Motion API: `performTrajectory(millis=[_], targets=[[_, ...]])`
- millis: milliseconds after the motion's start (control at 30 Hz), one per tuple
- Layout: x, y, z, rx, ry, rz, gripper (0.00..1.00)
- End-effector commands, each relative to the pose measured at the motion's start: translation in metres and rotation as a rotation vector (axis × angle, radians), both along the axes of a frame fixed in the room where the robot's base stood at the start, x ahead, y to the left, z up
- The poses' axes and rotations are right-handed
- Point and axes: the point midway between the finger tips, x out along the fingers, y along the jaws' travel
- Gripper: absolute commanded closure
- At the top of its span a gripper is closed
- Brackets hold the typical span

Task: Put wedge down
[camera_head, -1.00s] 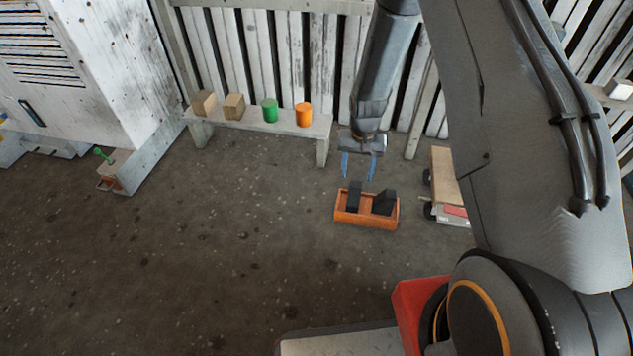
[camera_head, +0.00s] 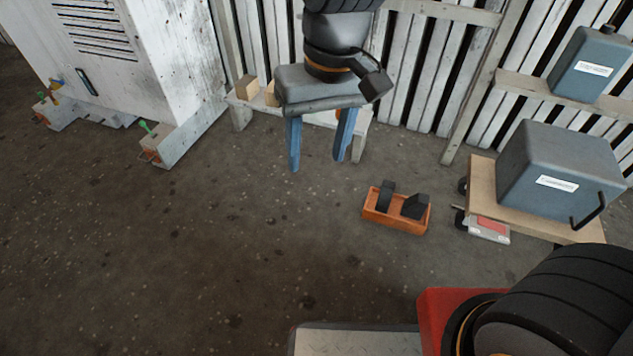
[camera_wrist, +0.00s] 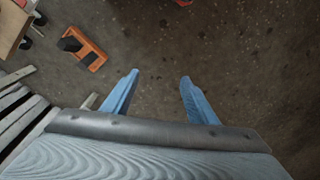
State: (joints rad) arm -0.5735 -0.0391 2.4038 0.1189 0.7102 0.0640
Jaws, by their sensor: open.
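Two black wedges, one on the left (camera_head: 386,196) and one on the right (camera_head: 415,207), sit in an orange tray (camera_head: 396,226) on the floor in the head view. The tray also shows at the upper left in the wrist view (camera_wrist: 97,62), with a dark wedge (camera_wrist: 69,44) in it. My gripper (camera_head: 318,165) is open, with its blue fingers apart and pointing down. Nothing is between the fingers in the wrist view (camera_wrist: 157,80). In the head view my gripper appears up and to the left of the tray, clear of it.
A low bench (camera_head: 240,112) with wooden blocks (camera_head: 247,88) stands behind my gripper, partly hidden by it. A cart (camera_head: 482,185) with a grey box (camera_head: 560,168) stands right of the tray. A white cabinet (camera_head: 165,60) is at the left. The middle floor is clear.

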Motion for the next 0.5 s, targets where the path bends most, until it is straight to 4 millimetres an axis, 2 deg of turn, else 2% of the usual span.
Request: performTrajectory(millis=[33,100,200,333,500], targets=[[-0.021,0.002,0.01,0.011,-0.008,0.045,0.47],[-0.046,0.002,0.019,0.019,-0.008,0.093,0.47],[-0.075,-0.001,0.026,0.029,-0.007,0.151,0.47],[-0.095,-0.003,0.03,0.035,-0.006,0.193,0.47],[-0.103,-0.004,0.031,0.037,-0.004,0.207,0.47]])
